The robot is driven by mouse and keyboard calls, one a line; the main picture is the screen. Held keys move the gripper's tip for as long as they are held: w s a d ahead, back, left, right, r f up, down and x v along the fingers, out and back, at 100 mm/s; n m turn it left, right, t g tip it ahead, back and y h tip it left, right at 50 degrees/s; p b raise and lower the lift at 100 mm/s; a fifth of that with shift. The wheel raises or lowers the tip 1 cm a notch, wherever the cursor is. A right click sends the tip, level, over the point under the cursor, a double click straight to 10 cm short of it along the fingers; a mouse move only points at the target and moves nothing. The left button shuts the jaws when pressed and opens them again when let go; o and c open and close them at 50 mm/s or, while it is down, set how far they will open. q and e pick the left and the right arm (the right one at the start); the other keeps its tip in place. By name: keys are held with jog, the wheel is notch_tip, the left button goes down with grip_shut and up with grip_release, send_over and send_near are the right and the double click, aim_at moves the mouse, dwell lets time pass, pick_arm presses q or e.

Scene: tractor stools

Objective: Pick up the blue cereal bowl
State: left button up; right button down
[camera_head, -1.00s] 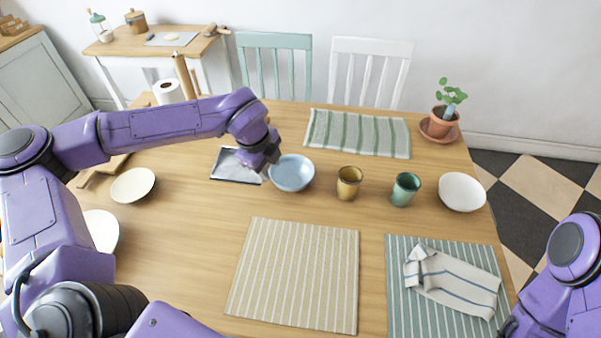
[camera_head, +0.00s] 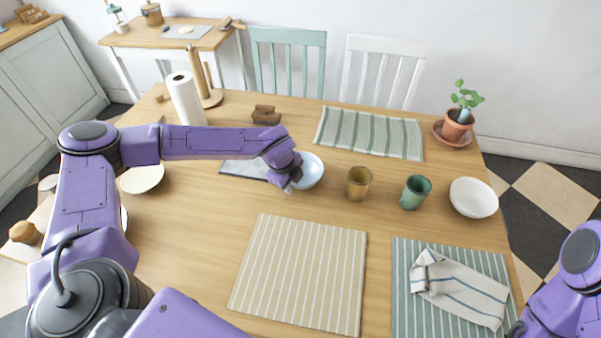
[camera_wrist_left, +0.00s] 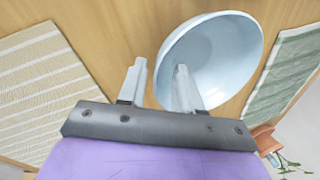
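The blue cereal bowl (camera_head: 312,170) stands on the wooden table, left of the amber cup. My left gripper (camera_head: 289,186) is at the bowl's near left side and hides part of it. In the left wrist view the bowl (camera_wrist_left: 222,62) fills the upper middle. My left gripper (camera_wrist_left: 158,82) shows two separated fingers there. One finger is outside the rim and the other overlaps the bowl's inside, so the rim appears between them. I cannot tell if either finger touches it. My right arm is at the lower right edge; its gripper is out of view.
An amber cup (camera_head: 359,183), a green cup (camera_head: 415,191) and a white bowl (camera_head: 473,198) stand to the right. A grey tray (camera_head: 238,168) lies left of the bowl, partly under my arm in view. A striped placemat (camera_head: 300,272) lies in front.

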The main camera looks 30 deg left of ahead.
pick_arm(q)
jog(key=shift+s, duration=0.1)
grip_shut()
jog(key=shift+r, duration=0.2)
